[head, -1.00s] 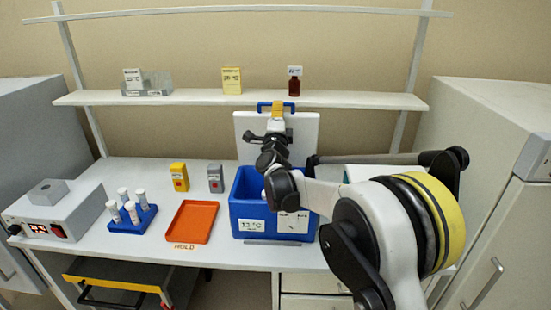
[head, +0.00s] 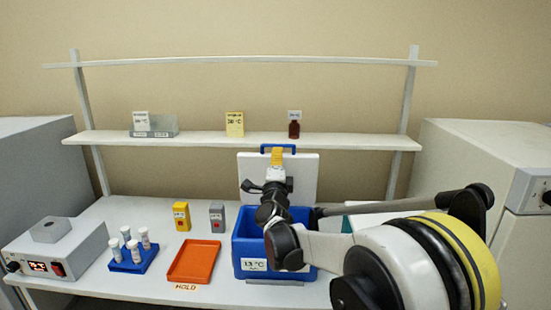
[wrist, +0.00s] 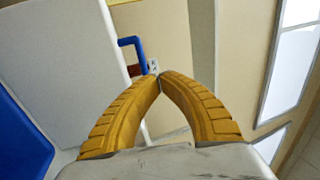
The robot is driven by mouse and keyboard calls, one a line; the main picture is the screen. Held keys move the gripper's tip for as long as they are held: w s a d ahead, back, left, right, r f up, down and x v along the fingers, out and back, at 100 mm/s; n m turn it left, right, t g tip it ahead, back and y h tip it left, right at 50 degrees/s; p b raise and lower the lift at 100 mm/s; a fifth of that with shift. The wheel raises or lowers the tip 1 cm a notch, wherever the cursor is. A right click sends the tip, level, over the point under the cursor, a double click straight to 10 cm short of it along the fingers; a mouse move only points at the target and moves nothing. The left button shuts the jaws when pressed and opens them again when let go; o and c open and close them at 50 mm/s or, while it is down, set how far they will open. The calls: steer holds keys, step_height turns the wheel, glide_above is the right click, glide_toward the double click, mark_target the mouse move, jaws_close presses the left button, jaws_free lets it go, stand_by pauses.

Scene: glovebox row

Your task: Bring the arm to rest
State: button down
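My gripper (head: 277,157) is raised above the blue bin (head: 243,247), in front of the white upright lid (head: 307,175). In the wrist view my gripper (wrist: 160,77) shows two yellow ribbed fingers whose tips meet, with nothing visible between them. The lid's blue handle (wrist: 127,41) is behind the fingers in that view, and the white lid panel (wrist: 60,40) fills the left side. My arm reaches in from the lower right and hides part of the bin.
An orange tray (head: 195,262), a blue rack with white-capped tubes (head: 134,262), yellow (head: 181,216) and grey (head: 217,216) boxes and a device with a red display (head: 55,255) stand on the bench. The shelf (head: 205,138) holds a brown bottle (head: 294,129) and cards.

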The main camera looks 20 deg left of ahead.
steer(key=s+d+n+g+y+b, duration=0.2)
steer(key=s+d+n+g, duration=0.3)
steer(key=s+d+n, duration=0.8)
steer(key=s+d+f+g+h+b, duration=0.1)
steer(key=s+d+f+g+h, duration=0.1)
steer(key=s+d+f, duration=0.5)
steer(key=s+d+f+n+g+h+b, duration=0.1)
steer(key=s+d+f+g+h, duration=0.1)
steer(key=s+d+f+g, duration=0.2)
steer(key=s+d+f+n+g+h+b, duration=0.1)
steer(key=s+d+f+g+h, duration=0.1)
steer(key=s+d+f, duration=0.8)
steer(key=s+d+h, duration=0.1)
steer(key=s+d, duration=0.7)
steer(key=s, duration=0.1)
steer(key=shift+g, duration=0.4)
